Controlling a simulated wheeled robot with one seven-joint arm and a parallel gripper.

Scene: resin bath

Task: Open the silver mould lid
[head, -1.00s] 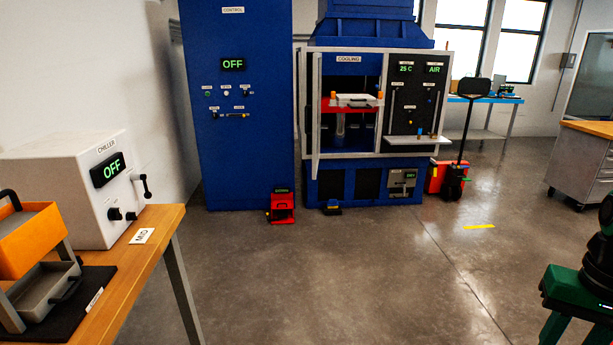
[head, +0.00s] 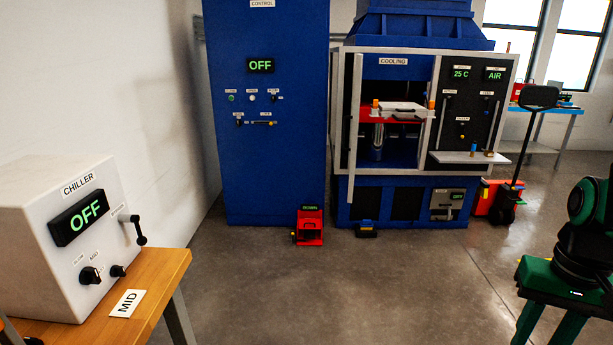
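A flat silver-white mould (head: 402,108) with a dark handle at its front rests on a red platform (head: 388,117) inside the open bay marked COOLING. Orange pieces stand at its left and right ends. Its lid looks flat and closed, but it is too small and far off to tell lid from body clearly. My gripper is not in view. Green and black parts, which look like my arm, show at the right edge, well apart from the mould.
The bay's glazed door (head: 354,115) stands swung open toward me. A red pedal unit (head: 309,226) and a small dark unit (head: 365,229) sit on the floor. The white chiller (head: 75,235) stands on a wooden table (head: 165,275) at left. The middle floor is clear.

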